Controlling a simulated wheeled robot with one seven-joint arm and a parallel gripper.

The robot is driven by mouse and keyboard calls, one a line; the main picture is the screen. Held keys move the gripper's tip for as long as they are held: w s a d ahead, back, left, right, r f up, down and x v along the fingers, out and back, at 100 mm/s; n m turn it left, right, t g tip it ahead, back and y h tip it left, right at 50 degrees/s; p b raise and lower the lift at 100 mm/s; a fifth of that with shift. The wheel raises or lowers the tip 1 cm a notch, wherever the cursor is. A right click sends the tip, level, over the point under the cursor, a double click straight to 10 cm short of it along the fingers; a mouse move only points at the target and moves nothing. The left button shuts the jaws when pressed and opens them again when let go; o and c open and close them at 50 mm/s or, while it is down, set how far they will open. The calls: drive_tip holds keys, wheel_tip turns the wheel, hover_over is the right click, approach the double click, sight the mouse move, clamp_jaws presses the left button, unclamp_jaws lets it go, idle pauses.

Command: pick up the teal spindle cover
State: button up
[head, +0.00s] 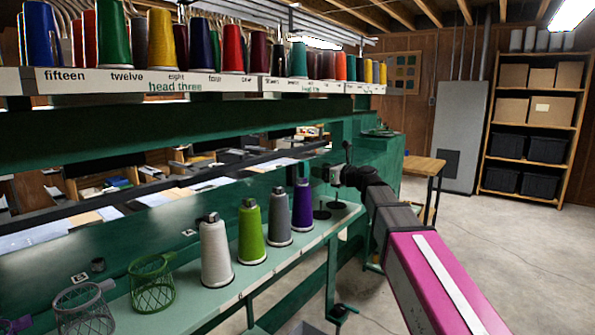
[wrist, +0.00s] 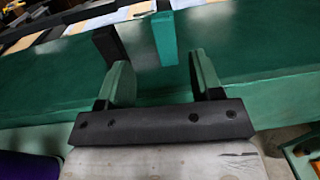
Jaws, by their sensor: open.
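In the wrist view a flat, upright teal piece (wrist: 164,38), which looks like the teal spindle cover, stands out in front of the green machine. It lies beyond my gripper (wrist: 158,70), roughly in line with the gap between the fingers and apart from them. My gripper's two fingers are spread with nothing between them. In the head view my gripper (head: 328,174) is at the right end of the shelf, beyond the purple cone. I cannot make out the teal piece there.
A dark upright piece (wrist: 108,45) stands just left of the teal one. White (head: 216,255), green (head: 251,235), grey (head: 279,220) and purple (head: 303,207) cones line the shelf (head: 285,258). Wire baskets (head: 151,284) stand front left. The floor (head: 510,250) at right is mostly clear.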

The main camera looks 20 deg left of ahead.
sight(307, 164)
drive_tip(key=x, duration=0.5)
drive_tip(key=shift+w+a+r, duration=0.1)
drive_tip(key=shift+w+a, duration=0.1)
drive_tip(key=shift+a, duration=0.15)
drive_tip(key=x, duration=0.4)
drive_tip(key=shift+w+r, duration=0.3)
drive_tip(key=shift+w, duration=0.05)
drive_tip(key=shift+w+a, duration=0.15)
drive_tip(key=shift+a, duration=0.3)
drive_tip(key=shift+c, duration=0.3)
drive_tip(key=c, duration=0.9)
